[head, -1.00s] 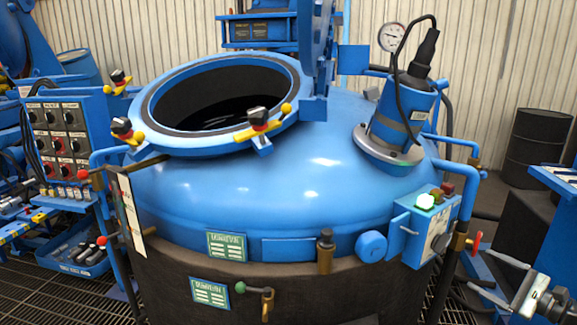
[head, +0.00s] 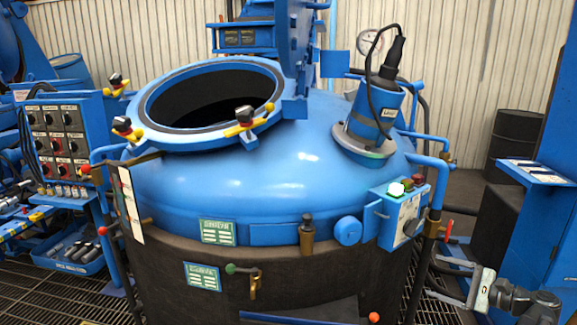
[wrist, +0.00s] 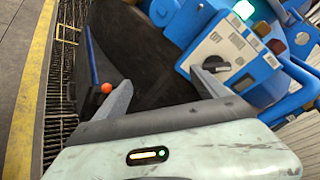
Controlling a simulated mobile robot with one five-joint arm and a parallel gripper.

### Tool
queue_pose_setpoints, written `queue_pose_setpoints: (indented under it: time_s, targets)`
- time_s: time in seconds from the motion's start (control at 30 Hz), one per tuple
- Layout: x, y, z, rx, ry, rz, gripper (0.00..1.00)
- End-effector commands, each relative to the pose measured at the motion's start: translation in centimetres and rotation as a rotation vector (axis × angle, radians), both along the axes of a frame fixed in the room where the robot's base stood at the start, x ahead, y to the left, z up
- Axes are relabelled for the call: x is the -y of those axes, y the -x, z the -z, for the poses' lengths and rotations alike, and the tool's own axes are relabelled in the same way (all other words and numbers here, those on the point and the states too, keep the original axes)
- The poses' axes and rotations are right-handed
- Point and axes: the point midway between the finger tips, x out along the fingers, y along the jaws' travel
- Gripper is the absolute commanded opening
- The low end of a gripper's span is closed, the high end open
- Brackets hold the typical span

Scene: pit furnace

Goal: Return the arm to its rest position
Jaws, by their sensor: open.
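My gripper (head: 438,279) is at the lower right of the head view, beside the furnace's right side, with its fingers pointing left. It is open, and nothing shows between its fingers. In the wrist view my gripper (wrist: 163,88) has its two grey fingers spread apart. The blue control box (wrist: 232,50) with a dark knob and a lit green button is just beyond the right finger. The same control box (head: 398,217) hangs on the furnace's right side in the head view.
The blue furnace (head: 260,195) fills the middle, its round hatch open. A lever with an orange knob (head: 374,317) stands low in front. A blue cabinet (head: 550,230) is at the right, a switch panel (head: 62,140) at the left. Grating floor (head: 85,290) shows at lower left.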

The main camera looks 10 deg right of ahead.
Motion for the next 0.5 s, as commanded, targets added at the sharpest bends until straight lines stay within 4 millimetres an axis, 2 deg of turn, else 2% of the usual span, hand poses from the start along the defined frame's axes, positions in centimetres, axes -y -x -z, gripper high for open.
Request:
queue_pose_setpoints:
  time_s: [0.17, 0.27, 0.37, 0.4, 0.5]
  targets:
    - [-5.8, -3.2, 3.2, -0.078, 0.128, -0.124, 0.83]
    - [-10.1, -5.0, 5.6, -0.132, 0.237, -0.226, 0.83]
    - [-16.2, -6.6, 8.9, -0.192, 0.398, -0.382, 0.83]
    - [-19.0, -7.0, 10.4, -0.217, 0.48, -0.462, 0.83]
    - [-25.6, -7.3, 13.9, -0.26, 0.705, -0.675, 0.83]
